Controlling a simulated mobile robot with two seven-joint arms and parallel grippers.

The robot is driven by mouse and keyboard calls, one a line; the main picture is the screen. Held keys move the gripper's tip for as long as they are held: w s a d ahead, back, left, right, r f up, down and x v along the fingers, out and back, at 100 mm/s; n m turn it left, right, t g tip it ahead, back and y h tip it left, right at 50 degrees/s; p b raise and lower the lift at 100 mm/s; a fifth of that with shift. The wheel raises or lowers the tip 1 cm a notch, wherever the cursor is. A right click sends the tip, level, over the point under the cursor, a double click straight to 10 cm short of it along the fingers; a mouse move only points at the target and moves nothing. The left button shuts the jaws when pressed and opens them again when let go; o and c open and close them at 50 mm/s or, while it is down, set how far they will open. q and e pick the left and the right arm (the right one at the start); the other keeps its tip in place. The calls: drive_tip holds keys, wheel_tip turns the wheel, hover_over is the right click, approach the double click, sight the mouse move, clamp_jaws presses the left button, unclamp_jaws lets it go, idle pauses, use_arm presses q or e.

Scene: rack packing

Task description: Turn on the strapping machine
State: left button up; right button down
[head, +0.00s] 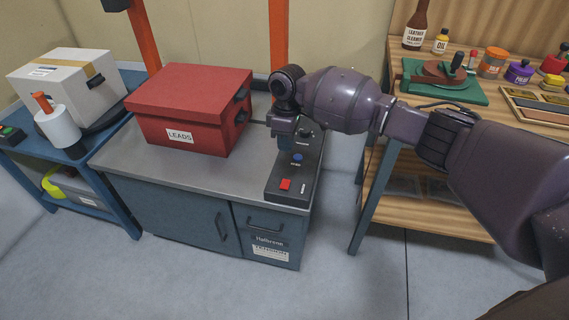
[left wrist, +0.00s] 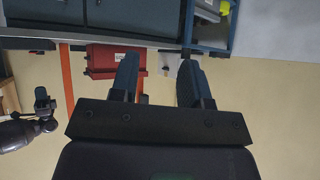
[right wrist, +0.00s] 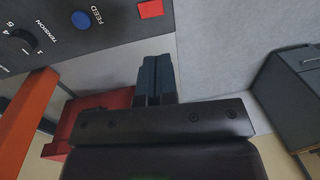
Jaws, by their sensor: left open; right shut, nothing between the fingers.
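The strapping machine (head: 180,180) is a grey-topped blue cabinet with an orange arch. Its dark control panel (head: 274,196) on the right edge carries a red square button (head: 285,184), a blue button (head: 297,157) and a black dial. My right gripper (head: 284,143) points down above the panel's left side, shut and empty. In the right wrist view its fingertips (right wrist: 157,62) show near the red button (right wrist: 150,9); contact cannot be told. The blue button there (right wrist: 81,19) is marked FEED, the dial (right wrist: 20,45) TENSION. My left gripper (left wrist: 156,72) is open and empty.
A red LEADS box (head: 190,108) sits on the machine top, left of my right gripper. A blue side table (head: 75,170) holds a white carton (head: 60,78) at left. A wooden bench (head: 430,170) with bottles and tools stands close at right. The floor in front is clear.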

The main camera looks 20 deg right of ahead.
sight(285, 184)
drive_tip(key=f+b, duration=0.1)
drive_tip(key=f, duration=0.3)
drive_tip(key=s+f+b, duration=0.1)
drive_tip(key=f, duration=0.4)
drive_tip(key=f+b, duration=0.1)
drive_tip(key=f, duration=0.3)
drive_tip(key=shift+s+a+f, duration=0.15)
drive_tip(key=shift+a, duration=0.25)
use_arm(q)
wheel_tip(285, 184, down, 3)
drive_tip(key=shift+s+a+f+g, duration=0.1)
drive_tip(key=shift+s+a+g, duration=0.05)
drive_tip(key=shift+g, duration=0.15)
use_arm(e)
drive_tip(key=shift+s+a+f, duration=0.1)
drive_tip(key=shift+f, duration=0.15)
use_arm(q)
drive_tip(key=shift+s+f, duration=0.15)
drive_tip(key=shift+s, duration=0.05)
use_arm(e)
drive_tip(key=shift+w+d+r, duration=0.3)
drive_tip(key=shift+w+d, duration=0.15)
drive_tip(key=shift+w, duration=0.2)
